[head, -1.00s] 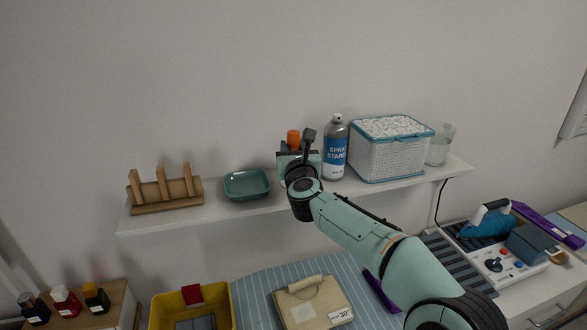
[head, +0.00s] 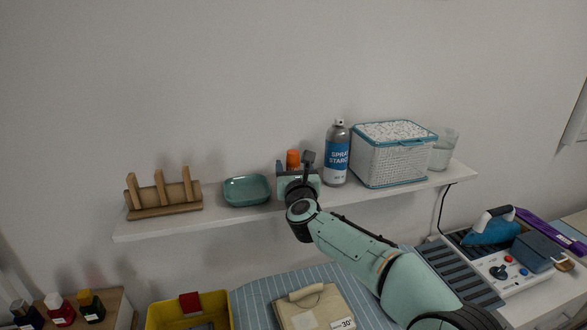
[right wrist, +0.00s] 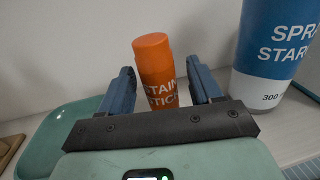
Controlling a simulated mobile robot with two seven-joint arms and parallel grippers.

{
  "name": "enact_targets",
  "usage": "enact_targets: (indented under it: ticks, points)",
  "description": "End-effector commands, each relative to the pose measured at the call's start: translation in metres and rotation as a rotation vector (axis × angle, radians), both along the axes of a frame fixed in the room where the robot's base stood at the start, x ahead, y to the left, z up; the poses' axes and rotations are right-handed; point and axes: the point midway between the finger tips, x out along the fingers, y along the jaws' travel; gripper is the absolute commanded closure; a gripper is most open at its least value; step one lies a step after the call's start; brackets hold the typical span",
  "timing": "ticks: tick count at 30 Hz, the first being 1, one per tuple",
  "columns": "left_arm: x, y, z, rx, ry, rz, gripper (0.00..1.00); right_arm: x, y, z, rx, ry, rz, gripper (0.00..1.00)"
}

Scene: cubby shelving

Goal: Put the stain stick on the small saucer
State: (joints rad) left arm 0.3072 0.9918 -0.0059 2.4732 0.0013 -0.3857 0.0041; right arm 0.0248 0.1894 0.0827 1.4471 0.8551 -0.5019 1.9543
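The orange stain stick (right wrist: 155,72) stands upright on the shelf, between the two blue fingers of my right gripper (right wrist: 162,88) in the right wrist view. Gaps show on both sides of it, so the gripper is open around it. In the head view its orange top (head: 293,159) shows behind my right gripper (head: 297,173); its lower part is hidden. The small saucer (head: 247,190), a teal square dish, sits empty on the shelf to the left; it also shows in the right wrist view (right wrist: 62,130). My left gripper is not in view.
A spray starch can (head: 336,153) stands close on the right of the stain stick, with a lidded white basket (head: 392,160) and a glass (head: 443,150) beyond. A wooden rack (head: 163,208) stands left of the saucer. The shelf's front edge (head: 190,227) is bare.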

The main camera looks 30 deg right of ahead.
Motion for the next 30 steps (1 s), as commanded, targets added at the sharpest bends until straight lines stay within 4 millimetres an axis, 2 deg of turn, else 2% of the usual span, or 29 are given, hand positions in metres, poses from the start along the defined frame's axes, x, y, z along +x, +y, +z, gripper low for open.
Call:
enact_targets:
  ticks: [5,8,15,21,25,30]
  points:
    - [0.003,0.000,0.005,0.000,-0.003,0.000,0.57,0.000,0.000,0.005,0.000,-0.001,0.000,0.36]
    - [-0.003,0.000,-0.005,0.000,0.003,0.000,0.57,-0.012,0.005,0.002,0.001,-0.001,0.001,0.36]
    - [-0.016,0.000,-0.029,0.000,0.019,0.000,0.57,-0.060,0.025,0.000,0.000,-0.001,0.001,0.36]
    - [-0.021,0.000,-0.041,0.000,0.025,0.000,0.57,-0.094,0.038,0.001,0.001,-0.001,0.000,0.36]
    - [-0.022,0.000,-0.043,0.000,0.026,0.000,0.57,-0.106,0.044,0.002,0.000,-0.001,0.000,0.36]
    - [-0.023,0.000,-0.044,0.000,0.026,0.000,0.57,-0.111,0.046,0.003,0.000,0.000,0.000,0.36]
